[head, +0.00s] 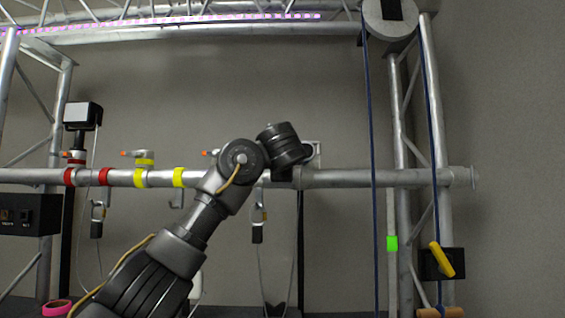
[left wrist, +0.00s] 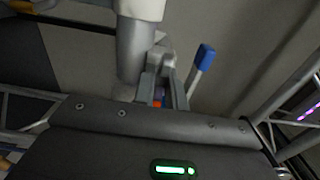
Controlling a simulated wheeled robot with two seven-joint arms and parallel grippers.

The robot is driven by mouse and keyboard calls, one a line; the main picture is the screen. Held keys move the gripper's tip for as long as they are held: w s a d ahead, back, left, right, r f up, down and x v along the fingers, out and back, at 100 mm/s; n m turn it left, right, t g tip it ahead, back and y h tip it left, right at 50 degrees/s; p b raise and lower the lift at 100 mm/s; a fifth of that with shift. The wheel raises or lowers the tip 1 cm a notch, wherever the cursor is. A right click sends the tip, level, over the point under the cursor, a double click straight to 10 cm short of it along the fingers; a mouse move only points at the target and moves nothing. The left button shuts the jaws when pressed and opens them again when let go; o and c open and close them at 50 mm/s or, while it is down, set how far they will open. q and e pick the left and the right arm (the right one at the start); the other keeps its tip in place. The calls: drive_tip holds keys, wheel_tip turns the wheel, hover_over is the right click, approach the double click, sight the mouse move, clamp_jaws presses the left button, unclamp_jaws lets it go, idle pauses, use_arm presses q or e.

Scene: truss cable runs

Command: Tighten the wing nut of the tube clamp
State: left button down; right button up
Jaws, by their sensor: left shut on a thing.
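A horizontal grey tube (head: 350,178) runs across the head view. A silver clamp part (head: 315,152) shows on it just right of my left wrist. In the left wrist view the tube (left wrist: 130,50) comes down from the top, with a grey clamp body (left wrist: 160,58) beside it. My left gripper (left wrist: 160,92) reaches to this clamp and is shut. A small orange-red piece (left wrist: 158,98), apparently the wing nut, shows between its fingers. In the head view my wrist hides the fingertips and most of the clamp. My right gripper is not in view.
More clamps with orange tips (head: 128,153) sit along the tube to the left, among red and yellow bands. A blue-tipped lever (left wrist: 204,58) stands close to my left fingers. A blue rope (head: 371,130) hangs from a wheel (head: 390,18) at right. A yellow handle (head: 441,260) is lower right.

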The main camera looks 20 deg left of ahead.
use_arm(q)
drive_tip(key=shift+f, duration=0.15)
drive_tip(key=c, duration=1.4)
unclamp_jaws()
drive_tip(key=shift+c, duration=0.2)
drive_tip(key=shift+s, duration=0.1)
drive_tip(key=shift+s+d+b, duration=0.15)
drive_tip(key=shift+s+b, duration=0.15)
drive_tip(key=shift+b, duration=0.1)
drive_tip(key=b+v, duration=0.5)
drive_tip(key=v, duration=0.5)
drive_tip(key=shift+b, duration=0.3)
